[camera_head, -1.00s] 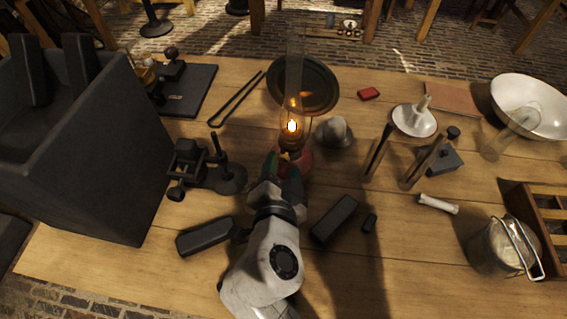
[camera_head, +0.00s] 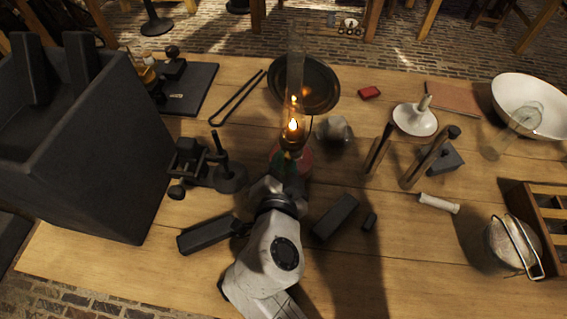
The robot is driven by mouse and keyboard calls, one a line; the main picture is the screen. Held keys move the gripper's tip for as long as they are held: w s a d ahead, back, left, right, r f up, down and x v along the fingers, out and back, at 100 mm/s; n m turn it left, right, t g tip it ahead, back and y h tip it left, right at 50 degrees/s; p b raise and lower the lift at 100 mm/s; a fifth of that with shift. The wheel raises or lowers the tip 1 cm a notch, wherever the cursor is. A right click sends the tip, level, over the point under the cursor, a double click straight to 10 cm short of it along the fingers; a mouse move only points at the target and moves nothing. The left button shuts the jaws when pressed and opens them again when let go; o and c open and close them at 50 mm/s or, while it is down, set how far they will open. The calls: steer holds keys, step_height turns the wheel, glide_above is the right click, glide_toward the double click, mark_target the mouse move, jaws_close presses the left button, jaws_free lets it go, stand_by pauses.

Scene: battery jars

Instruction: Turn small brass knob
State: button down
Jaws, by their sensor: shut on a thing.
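A lit oil lamp with a tall glass chimney (camera_head: 294,70) stands near the middle of the table. Its flame (camera_head: 293,125) glows above the brass burner (camera_head: 292,142), and its red base (camera_head: 304,161) shows partly behind my gripper. My gripper (camera_head: 287,168) reaches up to the near side of the lamp, just below the burner. It is shut on the small brass knob there. The knob itself is hidden by the gripper, so its angle cannot be seen.
A dark round dish (camera_head: 322,88) is behind the lamp, and a grey rounded piece (camera_head: 335,130) is close to its right. A black stand (camera_head: 228,177) is left of my gripper. Dark blocks (camera_head: 336,216) (camera_head: 208,234) lie on either side of my arm.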

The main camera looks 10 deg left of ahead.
stand_by(0.3)
steer(key=n+h+p, duration=0.1)
steer(key=n, duration=0.1)
steer(key=n+g+h, duration=0.1)
steer(key=n+h, duration=0.1)
steer(key=a+n+h+p, duration=0.1)
steer(key=n, duration=0.2)
steer(key=shift+w+r+g+h+p, duration=0.1)
steer(key=shift+g+h+p, duration=0.2)
steer(key=shift+g+h, duration=0.1)
stand_by(0.5)
steer(key=c, duration=1)
jaws_free()
steer(key=v, duration=1)
steer(key=shift+s+a+r+b, duration=0.1)
steer(key=shift+s+b, duration=0.25)
